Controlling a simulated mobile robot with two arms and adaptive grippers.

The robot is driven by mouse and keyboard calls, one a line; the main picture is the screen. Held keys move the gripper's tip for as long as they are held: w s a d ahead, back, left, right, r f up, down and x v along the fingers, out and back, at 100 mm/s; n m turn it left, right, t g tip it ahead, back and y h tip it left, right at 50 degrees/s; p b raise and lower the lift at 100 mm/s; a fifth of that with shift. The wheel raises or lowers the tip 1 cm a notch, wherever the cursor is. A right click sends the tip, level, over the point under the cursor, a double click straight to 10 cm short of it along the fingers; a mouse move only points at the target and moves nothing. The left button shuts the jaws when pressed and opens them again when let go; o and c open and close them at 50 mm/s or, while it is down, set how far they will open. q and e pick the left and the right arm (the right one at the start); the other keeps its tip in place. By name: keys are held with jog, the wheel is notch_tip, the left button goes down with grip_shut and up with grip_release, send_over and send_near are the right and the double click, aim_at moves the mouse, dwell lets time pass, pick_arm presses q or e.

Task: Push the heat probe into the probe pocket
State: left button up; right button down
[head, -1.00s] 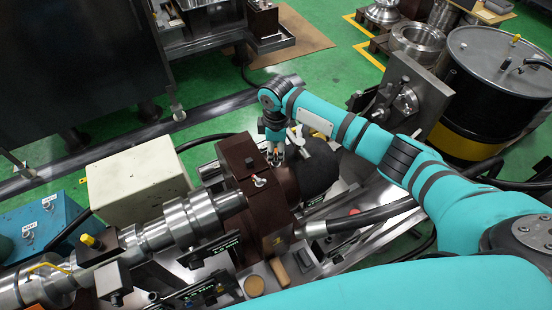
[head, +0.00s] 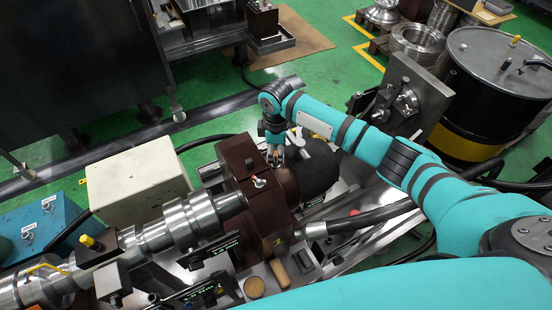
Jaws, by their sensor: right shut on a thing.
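My right gripper (head: 275,158) points down over the top of the brown block (head: 262,208), close to its back right edge. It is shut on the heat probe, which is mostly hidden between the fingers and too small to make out. The probe pocket cannot be picked out; the fingers and the block's dark top cover that area. A small pale winged fitting (head: 259,183) sits on the block's top, just in front of the fingertips. My left gripper is not in view.
A steel stepped shaft (head: 185,222) runs left from the block. A dark rounded cylinder (head: 318,168) lies right behind it. A cream box (head: 138,180) stands at left, a black hose (head: 370,218) at right. A round tan piece (head: 254,287) lies in front.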

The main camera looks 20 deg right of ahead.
aim_at(276, 153)
jog(key=shift+f, duration=0.1)
jog(key=c, duration=1.1)
grip_release()
notch_tip(276, 153, up, 12)
